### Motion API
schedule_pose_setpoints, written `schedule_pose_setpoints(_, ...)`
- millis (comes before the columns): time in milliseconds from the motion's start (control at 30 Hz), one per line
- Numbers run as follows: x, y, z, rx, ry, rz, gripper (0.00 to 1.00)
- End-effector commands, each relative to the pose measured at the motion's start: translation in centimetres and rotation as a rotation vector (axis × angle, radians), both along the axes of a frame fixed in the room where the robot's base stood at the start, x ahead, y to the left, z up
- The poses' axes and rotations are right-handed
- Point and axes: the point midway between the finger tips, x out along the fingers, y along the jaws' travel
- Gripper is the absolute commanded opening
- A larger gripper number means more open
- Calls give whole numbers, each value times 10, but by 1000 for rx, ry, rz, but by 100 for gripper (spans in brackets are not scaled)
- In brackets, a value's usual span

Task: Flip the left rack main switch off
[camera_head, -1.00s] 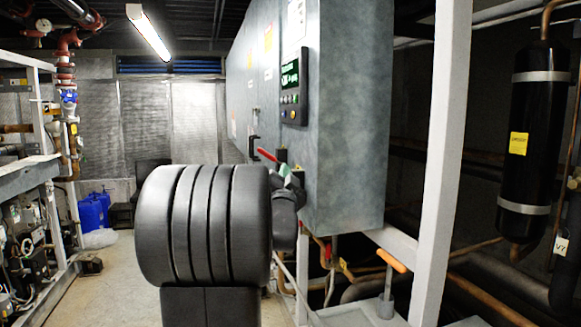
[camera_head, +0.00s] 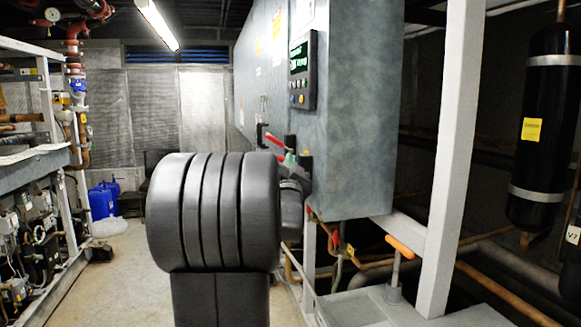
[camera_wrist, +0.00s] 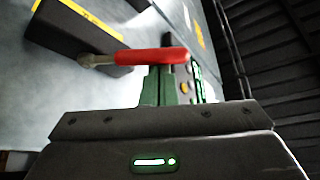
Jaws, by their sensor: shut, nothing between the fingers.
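The main switch on the side of the grey cabinet has a red lever handle (camera_head: 275,140). In the wrist view the red handle (camera_wrist: 152,57) lies across the picture, on a pale metal stem from a black block (camera_wrist: 75,32) with a yellow edge. My gripper (camera_head: 290,157) is at the handle in the head view. In the wrist view its green fingers (camera_wrist: 168,84) are shut, with their tips right at the handle's lower edge. Nothing is between them. I cannot tell whether they touch the handle. My arm hides part of the cabinet's lower side in the head view.
The grey cabinet (camera_head: 355,120) carries a control panel (camera_head: 302,72) above the handle. A white post (camera_head: 455,150) and an orange-handled valve (camera_head: 400,247) stand to the right. Racks with pipes line the left.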

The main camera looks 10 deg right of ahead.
Motion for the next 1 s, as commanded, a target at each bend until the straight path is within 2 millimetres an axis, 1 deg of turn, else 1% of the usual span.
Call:
schedule_pose_setpoints(667,0,4,-11,-98,-2,0,0)
schedule_pose_setpoints(1000,0,10,-26,-247,-5,0,0)
